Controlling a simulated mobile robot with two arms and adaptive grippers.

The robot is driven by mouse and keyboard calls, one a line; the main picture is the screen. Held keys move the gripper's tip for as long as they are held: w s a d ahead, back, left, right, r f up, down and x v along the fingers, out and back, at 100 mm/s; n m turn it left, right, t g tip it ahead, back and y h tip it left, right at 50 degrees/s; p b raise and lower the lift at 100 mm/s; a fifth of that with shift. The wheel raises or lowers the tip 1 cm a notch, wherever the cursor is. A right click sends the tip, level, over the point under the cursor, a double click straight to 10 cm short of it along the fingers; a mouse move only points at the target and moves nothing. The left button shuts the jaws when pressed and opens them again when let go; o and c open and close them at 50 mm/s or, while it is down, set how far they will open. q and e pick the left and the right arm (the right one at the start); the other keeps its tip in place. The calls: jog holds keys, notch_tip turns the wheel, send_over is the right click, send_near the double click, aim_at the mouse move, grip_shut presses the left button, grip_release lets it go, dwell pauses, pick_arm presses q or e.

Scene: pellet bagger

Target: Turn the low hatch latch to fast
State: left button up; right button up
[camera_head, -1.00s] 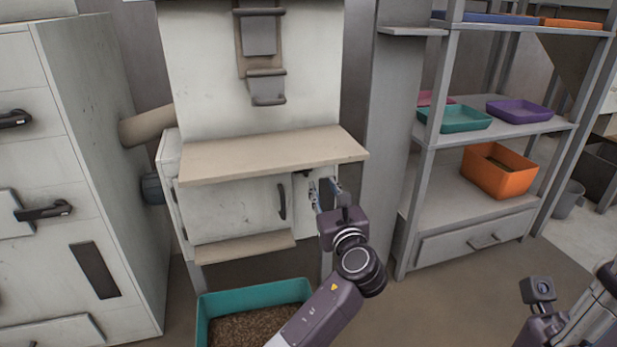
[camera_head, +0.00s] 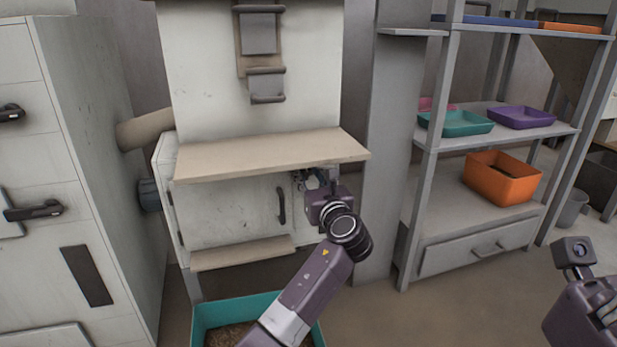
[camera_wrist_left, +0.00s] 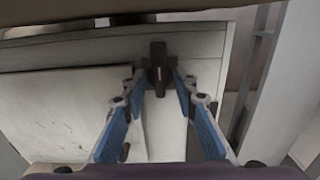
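The low hatch (camera_head: 235,212) is a pale door with a dark upright handle (camera_head: 282,205), under the beige ledge of the white machine. The door looks closed. The latch (camera_wrist_left: 158,62) is a small dark upright piece on the frame right of the door in the left wrist view; in the head view my gripper mostly hides it. My left gripper (camera_wrist_left: 160,78) has its blue fingers apart, one on each side of the latch. Contact with the latch cannot be made out. It also shows in the head view (camera_head: 312,180). Part of my right arm shows at the lower right; its fingers are unclear.
The beige ledge (camera_head: 270,155) juts out just above my left gripper. A teal bin (camera_head: 203,318) of pellets stands on the floor below. A grey post (camera_head: 390,190) and a shelf rack with an orange bin (camera_head: 500,180) are on the right.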

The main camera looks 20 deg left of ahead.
pick_arm(q)
grip_shut()
